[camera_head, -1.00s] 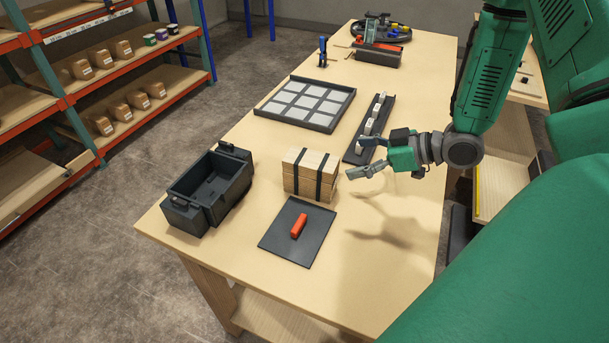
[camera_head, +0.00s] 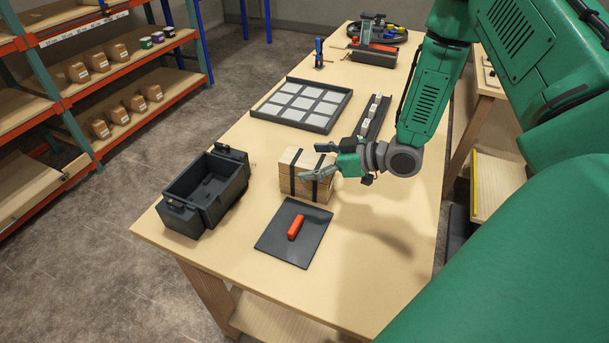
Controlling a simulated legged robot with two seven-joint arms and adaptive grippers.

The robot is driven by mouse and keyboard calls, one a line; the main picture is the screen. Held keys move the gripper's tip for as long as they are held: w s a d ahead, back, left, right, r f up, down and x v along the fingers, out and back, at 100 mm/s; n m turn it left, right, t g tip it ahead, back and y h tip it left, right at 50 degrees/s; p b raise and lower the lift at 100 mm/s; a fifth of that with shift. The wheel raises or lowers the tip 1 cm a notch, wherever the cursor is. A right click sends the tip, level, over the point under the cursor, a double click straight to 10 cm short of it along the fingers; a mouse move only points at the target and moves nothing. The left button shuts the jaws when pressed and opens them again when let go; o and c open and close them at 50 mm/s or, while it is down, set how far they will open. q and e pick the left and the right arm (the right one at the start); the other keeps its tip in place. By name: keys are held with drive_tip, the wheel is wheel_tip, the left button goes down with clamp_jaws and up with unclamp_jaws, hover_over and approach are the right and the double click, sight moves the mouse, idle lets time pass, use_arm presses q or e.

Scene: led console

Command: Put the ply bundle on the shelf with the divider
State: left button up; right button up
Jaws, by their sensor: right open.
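The ply bundle (camera_head: 291,187), a light wood block stack with two dark straps, sits on the workbench (camera_head: 362,293) near its middle. My right gripper (camera_head: 310,164) is open at the bundle's upper right side. Its fingers reach over the right end of the bundle, and I cannot tell whether they touch it. My left gripper is not in view. An orange-framed shelf rack (camera_head: 67,100) stands at the left with boxes and small cans on it. I cannot make out a divider for certain.
A dark open bin (camera_head: 190,219) is left of the bundle. A black plate with a red handle (camera_head: 270,248) lies in front. A tray of grey squares (camera_head: 334,116) and a dark strip with pale parts (camera_head: 367,130) lie behind. The front right of the bench is clear.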

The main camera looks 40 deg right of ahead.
drive_tip(key=shift+w+f, duration=0.4)
drive_tip(key=shift+w, duration=0.15)
drive_tip(key=shift+w+d+f, duration=0.2)
drive_tip(key=shift+w+f, duration=0.05)
drive_tip(key=shift+w, duration=0.05)
drive_tip(key=shift+a+r, duration=0.1)
drive_tip(key=shift+a, duration=0.4)
drive_tip(key=c, duration=1.8)
drive_tip(key=shift+d, duration=0.15)
